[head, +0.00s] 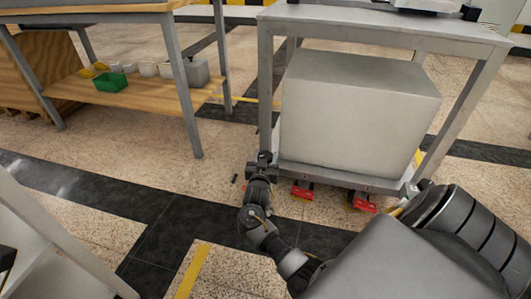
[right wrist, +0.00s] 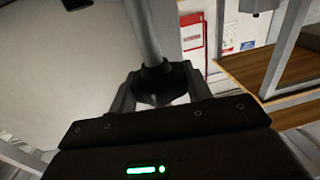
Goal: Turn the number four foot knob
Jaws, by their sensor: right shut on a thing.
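A grey metal stand (head: 390,28) carries a large light-grey block on its lower level. My right gripper (head: 262,162) is at the bottom of the stand's front left leg (head: 265,90). In the right wrist view, my right gripper (right wrist: 161,90) is shut on a dark foot knob (right wrist: 158,82) at the end of a grey metal post (right wrist: 145,30), one finger on each side. The knob is mostly hidden in the head view, and no number is readable on it. My left gripper is not in view.
Two red parts (head: 302,189) (head: 362,202) sit low under the stand's front edge. A workbench (head: 190,90) with a wooden shelf, green bin (head: 110,82) and several pale containers stands to the left. The floor between is mostly clear.

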